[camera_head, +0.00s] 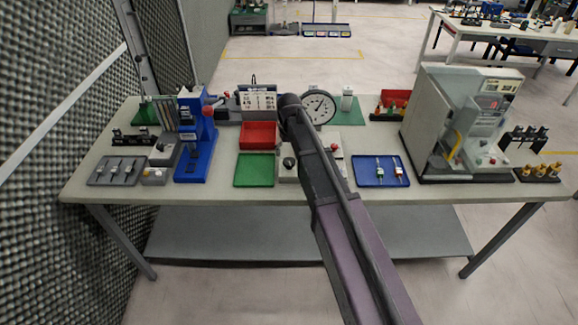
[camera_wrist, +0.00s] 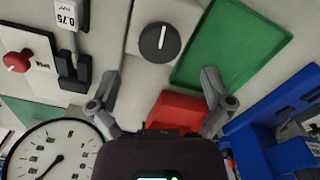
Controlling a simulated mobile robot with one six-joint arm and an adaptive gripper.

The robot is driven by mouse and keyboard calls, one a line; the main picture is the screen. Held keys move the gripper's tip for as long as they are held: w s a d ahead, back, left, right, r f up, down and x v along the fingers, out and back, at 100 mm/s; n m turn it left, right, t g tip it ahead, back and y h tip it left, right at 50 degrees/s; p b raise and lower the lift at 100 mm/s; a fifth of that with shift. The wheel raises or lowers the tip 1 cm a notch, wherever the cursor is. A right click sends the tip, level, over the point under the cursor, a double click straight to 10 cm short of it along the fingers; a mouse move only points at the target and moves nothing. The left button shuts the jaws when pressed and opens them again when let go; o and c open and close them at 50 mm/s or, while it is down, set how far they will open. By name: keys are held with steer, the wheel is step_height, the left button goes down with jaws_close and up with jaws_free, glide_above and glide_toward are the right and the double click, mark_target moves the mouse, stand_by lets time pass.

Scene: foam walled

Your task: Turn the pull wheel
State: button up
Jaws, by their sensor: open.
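A black round knob (camera_wrist: 156,42) with a white line across its face sits on a light plate, and it also shows in the head view (camera_head: 289,162). A red round knob (camera_wrist: 17,62) sits on a white panel with small print beside it, and it also shows in the head view (camera_head: 334,147). I cannot tell for sure which one is the pull wheel. My gripper (camera_wrist: 160,98) is open and empty, its two fingers spread above the bench, apart from both knobs. In the head view my arm hides part of the bench and the fingertips are not clear.
A green tray (camera_head: 254,170) and a red tray (camera_head: 257,135) lie left of my arm. A blue press (camera_head: 196,140) stands further left. A round dial gauge (camera_head: 318,106) stands behind the red knob. A blue tray (camera_head: 381,171) and a big grey machine (camera_head: 430,110) stand right.

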mark_target(289, 161)
steer(key=shift+f+b, duration=2.35)
steer(key=shift+f, duration=0.35)
steer(key=c, duration=1.1)
